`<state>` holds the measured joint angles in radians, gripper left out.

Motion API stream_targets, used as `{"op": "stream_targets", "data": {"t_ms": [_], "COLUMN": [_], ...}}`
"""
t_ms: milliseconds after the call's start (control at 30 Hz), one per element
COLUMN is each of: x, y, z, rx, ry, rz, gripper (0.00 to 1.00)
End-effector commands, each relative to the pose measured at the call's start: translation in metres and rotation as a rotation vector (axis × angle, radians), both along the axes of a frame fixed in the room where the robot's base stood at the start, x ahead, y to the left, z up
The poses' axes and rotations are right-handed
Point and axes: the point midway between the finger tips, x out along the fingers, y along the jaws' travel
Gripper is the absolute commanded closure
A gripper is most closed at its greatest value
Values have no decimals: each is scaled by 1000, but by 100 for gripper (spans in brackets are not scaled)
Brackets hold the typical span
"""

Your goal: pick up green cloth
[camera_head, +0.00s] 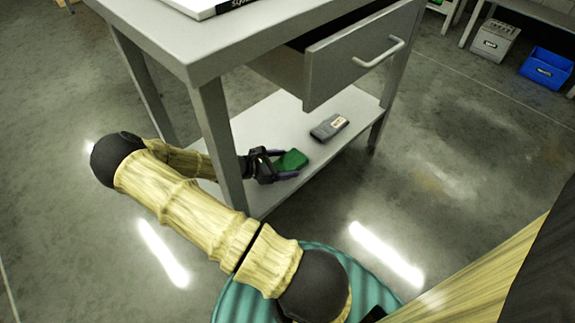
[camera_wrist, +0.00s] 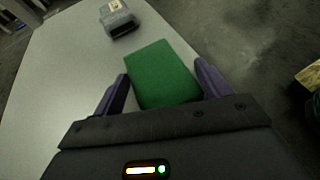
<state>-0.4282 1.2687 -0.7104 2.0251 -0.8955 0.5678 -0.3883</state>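The green cloth (camera_head: 291,160) lies on the lower shelf (camera_head: 262,123) of a grey metal table, near the shelf's front edge. In the wrist view the green cloth (camera_wrist: 162,74) is a flat green block shape between and just ahead of the fingers. My gripper (camera_head: 280,164) reaches in past a table leg at shelf level. In the wrist view my gripper (camera_wrist: 160,85) has its two purple fingers spread on either side of the cloth's near end. Gaps show between the fingers and the cloth, so it is open.
A grey box-like device (camera_head: 329,128) with a label lies on the shelf behind the cloth. A partly open drawer (camera_head: 350,55) hangs above the shelf. The table leg (camera_head: 218,140) stands close to my forearm. A blue bin (camera_head: 546,68) stands far right.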

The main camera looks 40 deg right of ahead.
Motion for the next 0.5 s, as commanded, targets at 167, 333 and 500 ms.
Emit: {"op": "stream_targets", "data": {"t_ms": [167,333,500], "x": [1,1,1], "y": [1,1,2], "z": [-2,-2,6], "rx": [5,6,6], "ry": [-2,-2,-3], "rz": [2,2,3], "gripper": [46,46,58]}}
